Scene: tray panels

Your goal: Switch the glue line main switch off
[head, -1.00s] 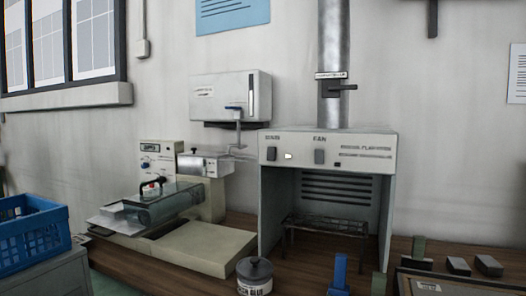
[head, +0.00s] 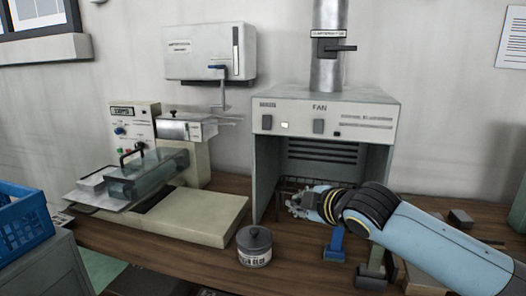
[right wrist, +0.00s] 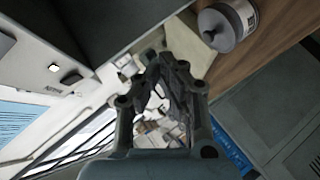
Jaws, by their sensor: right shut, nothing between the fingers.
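The fume hood (head: 375,123) has a white front panel with two dark rocker switches. The left switch (head: 267,122) sits under a small label I cannot read clearly, beside a lit white lamp (head: 285,125). The right switch (head: 319,126) sits under the word FAN. The lamp also shows in the right wrist view (right wrist: 54,68). My right gripper (head: 298,203) is shut and empty, in front of the hood's opening and below the panel, apart from the switches. It also shows in the right wrist view (right wrist: 158,65). My left gripper is not in view.
A lidded grey jar (head: 254,246) stands on the bench, left of my right arm. A beige machine (head: 190,216) with knobs and a display stands at the left. Blue (head: 335,245) and grey-green upright pieces stand below my forearm. A blue crate (head: 22,225) is far left.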

